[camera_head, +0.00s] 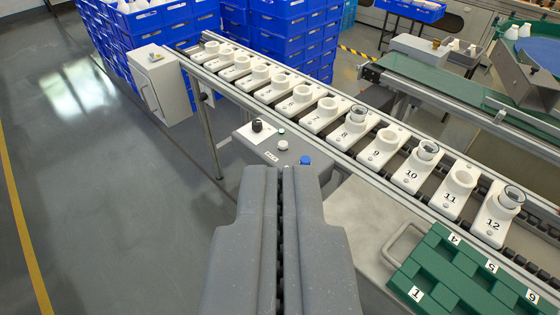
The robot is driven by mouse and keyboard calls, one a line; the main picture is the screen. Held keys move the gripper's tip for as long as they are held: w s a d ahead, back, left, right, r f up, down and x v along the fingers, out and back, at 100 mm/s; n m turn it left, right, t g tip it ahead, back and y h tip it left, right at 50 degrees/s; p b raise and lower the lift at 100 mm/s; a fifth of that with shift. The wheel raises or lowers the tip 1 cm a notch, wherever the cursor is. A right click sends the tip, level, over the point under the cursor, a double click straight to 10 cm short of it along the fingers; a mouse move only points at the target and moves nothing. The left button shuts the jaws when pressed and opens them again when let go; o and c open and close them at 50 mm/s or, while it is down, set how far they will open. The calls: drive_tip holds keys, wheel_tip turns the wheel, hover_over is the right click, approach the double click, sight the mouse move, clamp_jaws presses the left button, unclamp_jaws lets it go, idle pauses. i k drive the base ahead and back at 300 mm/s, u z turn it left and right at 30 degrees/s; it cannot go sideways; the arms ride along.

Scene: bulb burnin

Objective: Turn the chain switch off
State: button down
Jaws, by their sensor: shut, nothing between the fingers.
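A grey control box (262,143) stands at the near side of the chain conveyor, just beyond my gripper. On its top are a black rotary knob (257,126) on a white plate, white round buttons (283,145) and a blue button (305,160). A small label lies by them, too small to read. I cannot tell for sure which of these is the chain switch, nor its setting. My gripper (283,172) is shut and empty, its tips in front of the box, below the knob in the picture and near the blue button. Whether the tips touch the box I cannot tell.
The chain conveyor (340,152) carries numbered white holders (383,147), some with glass-topped pieces in them. A green tray (455,268) with numbered compartments lies at lower right. Blue crates (290,40) and a grey cabinet (160,85) stand behind. The floor at left is clear.

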sight(257, 126)
drive_tip(key=z, duration=0.3)
drive_tip(key=i, duration=1.2)
drive_tip(key=u, duration=0.6)
